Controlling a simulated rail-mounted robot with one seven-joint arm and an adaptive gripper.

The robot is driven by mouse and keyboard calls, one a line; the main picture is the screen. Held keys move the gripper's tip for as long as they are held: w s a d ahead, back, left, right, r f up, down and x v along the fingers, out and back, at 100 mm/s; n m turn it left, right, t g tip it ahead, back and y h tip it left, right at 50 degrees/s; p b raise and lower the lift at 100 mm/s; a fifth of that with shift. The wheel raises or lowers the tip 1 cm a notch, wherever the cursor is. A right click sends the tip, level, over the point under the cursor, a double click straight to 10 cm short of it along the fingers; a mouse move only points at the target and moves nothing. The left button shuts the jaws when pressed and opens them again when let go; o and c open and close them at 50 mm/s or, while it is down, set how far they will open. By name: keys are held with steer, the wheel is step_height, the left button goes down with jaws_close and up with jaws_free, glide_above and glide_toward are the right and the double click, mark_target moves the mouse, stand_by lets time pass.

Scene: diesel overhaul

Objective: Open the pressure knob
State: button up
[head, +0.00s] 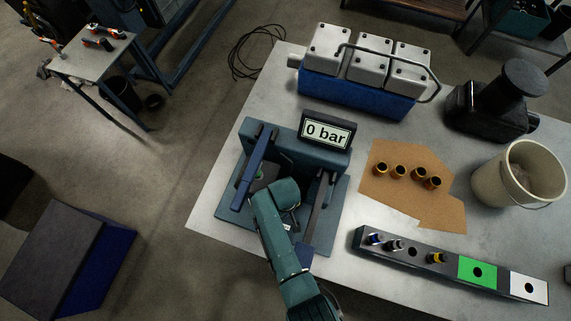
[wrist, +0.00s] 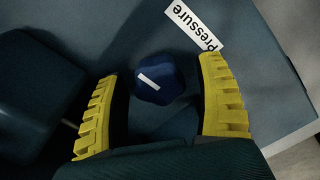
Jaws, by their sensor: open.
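The pressure knob (wrist: 157,81) is a dark blue lobed knob with a white line mark, seen in the wrist view just below a white "Pressure" label (wrist: 193,25). My gripper (wrist: 158,100) is open, with one yellow ridged finger on each side of the knob; I cannot tell whether either touches it. In the head view my arm covers the knob and the gripper's fingers. The blue-green test stand (head: 308,153) stands on the table, and its display (head: 327,130) reads "0 bar".
A blue lever (head: 250,172) rises on the stand's left. A holder strip (head: 410,255) with several injector-like parts lies at the right front. Several brass pieces stand on cardboard (head: 411,202). An engine block (head: 360,85), a black part (head: 490,105) and a bucket (head: 520,175) stand farther back.

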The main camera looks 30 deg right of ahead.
step_height(320, 180, up, 12)
steer(key=shift+f, duration=0.15)
stand_by(0.6)
